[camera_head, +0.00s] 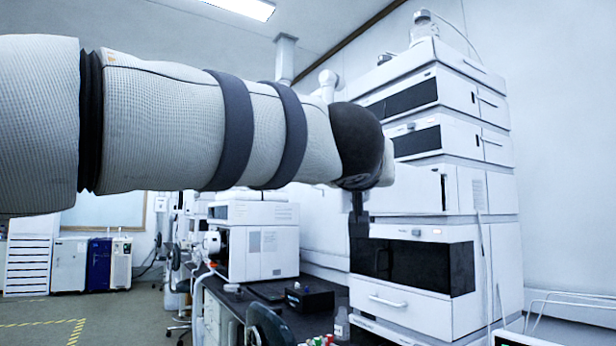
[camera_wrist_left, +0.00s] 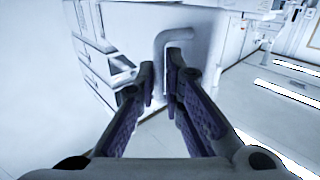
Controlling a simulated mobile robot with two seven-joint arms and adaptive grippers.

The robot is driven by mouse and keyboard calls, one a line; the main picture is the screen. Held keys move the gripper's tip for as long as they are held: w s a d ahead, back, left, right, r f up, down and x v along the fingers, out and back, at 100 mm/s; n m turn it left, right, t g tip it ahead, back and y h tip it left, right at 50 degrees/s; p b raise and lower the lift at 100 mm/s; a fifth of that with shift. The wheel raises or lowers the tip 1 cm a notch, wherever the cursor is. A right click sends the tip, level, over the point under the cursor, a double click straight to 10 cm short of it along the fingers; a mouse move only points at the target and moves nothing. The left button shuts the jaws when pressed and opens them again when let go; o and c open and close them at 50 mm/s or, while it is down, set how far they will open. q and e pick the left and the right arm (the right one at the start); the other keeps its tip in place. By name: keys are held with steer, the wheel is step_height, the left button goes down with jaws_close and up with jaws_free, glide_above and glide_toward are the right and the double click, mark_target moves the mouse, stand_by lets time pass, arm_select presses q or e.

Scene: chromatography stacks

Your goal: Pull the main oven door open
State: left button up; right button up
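The white instrument stack (camera_head: 440,205) stands at the right in the head view. Its lowest large unit has a front door (camera_head: 411,305) with a dark window and a white bar handle (camera_head: 388,301); it looks shut. The unit above has a white front (camera_head: 410,190) with a dark slot-like handle (camera_head: 443,187). No label shows which is the main oven. My left gripper (camera_head: 358,215) points down in front of the stack, partly hidden by my arm. My right gripper is not seen.
A dark bench (camera_head: 235,300) runs left of the stack, bearing another white instrument (camera_head: 255,240) and a black box (camera_head: 310,298). A small bottle (camera_head: 341,323) stands near the stack's base.

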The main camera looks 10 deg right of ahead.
arm_select(q)
steer(key=o, duration=0.3)
steer(key=shift+s+d+r, duration=0.15)
steer(key=shift+d+r, duration=0.1)
steer(key=shift+r, duration=0.4)
steer(key=shift+o, duration=0.2)
steer(key=shift+f, duration=0.1)
steer(key=v, duration=0.7)
steer(key=shift+f, duration=0.45)
